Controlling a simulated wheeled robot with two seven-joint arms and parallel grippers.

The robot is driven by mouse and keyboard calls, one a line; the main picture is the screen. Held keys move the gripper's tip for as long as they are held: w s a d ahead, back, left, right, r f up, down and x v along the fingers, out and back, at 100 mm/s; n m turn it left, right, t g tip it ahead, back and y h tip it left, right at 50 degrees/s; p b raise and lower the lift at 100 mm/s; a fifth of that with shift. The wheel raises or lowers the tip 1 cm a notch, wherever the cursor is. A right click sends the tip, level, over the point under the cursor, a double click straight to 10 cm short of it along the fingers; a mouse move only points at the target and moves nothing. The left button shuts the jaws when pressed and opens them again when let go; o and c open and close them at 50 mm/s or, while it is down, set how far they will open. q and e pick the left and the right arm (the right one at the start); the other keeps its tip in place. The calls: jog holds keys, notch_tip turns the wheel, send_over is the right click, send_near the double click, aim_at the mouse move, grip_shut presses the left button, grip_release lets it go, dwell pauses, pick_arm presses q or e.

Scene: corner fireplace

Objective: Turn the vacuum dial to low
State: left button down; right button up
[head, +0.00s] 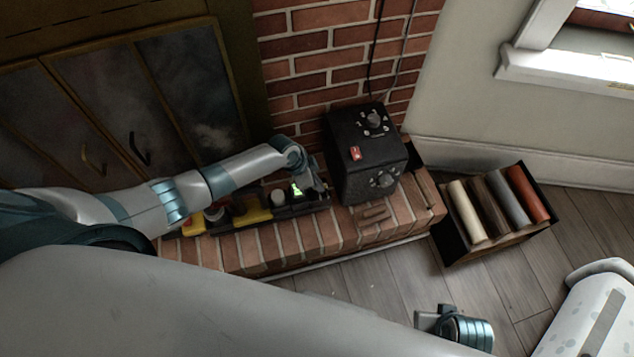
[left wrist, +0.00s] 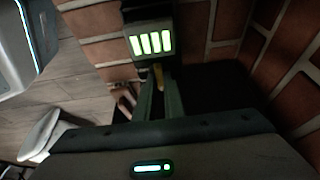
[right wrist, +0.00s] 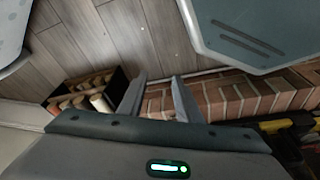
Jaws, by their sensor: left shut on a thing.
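A black control box (head: 362,155) stands on the brick hearth, with a red switch (head: 355,153). One round dial (head: 374,118) is on its upper face and another dial (head: 385,180) is on its front face. The labels are too small to read, so I cannot tell which is for vacuum. My left gripper (head: 318,183) is just left of the box, low by the tool tray, apart from both dials. In the left wrist view its fingers are close together on a narrow yellowish thing (left wrist: 158,77), mostly hidden. My right gripper (right wrist: 158,95) is open and empty, away from the box.
A dark tray (head: 318,205) with yellow-handled tools and a green-lit device (head: 297,190) lies left of the box. The lit bars (left wrist: 151,43) show beyond the left fingertips. A crate (head: 452,247) of rolls stands on the floor at right. Cords (head: 374,60) hang behind the box.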

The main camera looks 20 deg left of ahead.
pick_arm(q)
jog(key=shift+f+m+b, duration=0.15)
jog(key=shift+m+b, duration=0.35)
jog(key=shift+b, duration=0.15)
jog(key=m+b, duration=0.1)
jog(key=m+g+b, duration=0.1)
jog(key=b, duration=0.1)
jog(key=shift+w+a+f+h, duration=0.1)
jog(key=shift+w+f+h, duration=0.1)
jog(key=shift+h, duration=0.1)
jog(key=m+g+b, duration=0.1)
jog(key=m+b, duration=0.2)
jog(key=shift+w+r, duration=0.1)
jog(key=shift+r, duration=0.1)
jog(key=shift+m+b, duration=0.4)
jog(key=shift+m, duration=0.1)
jog(key=shift+r+m+g+b, duration=0.1)
jog(key=shift+m+g+b, duration=0.5)
jog(key=shift+m+b, duration=0.25)
pick_arm(e)
jog(key=w+a+r+t+y, duration=0.4)
jog(key=w+a+r+t, duration=0.5)
jog(key=a, duration=0.2)
jog(key=shift+r+n+y, duration=0.3)
jog(key=shift+r, duration=0.05)
jog(key=shift+w+a, duration=0.1)
pick_arm(q)
jog(key=c, duration=1.8)
grip_release()
jog(key=shift+c, duration=0.2)
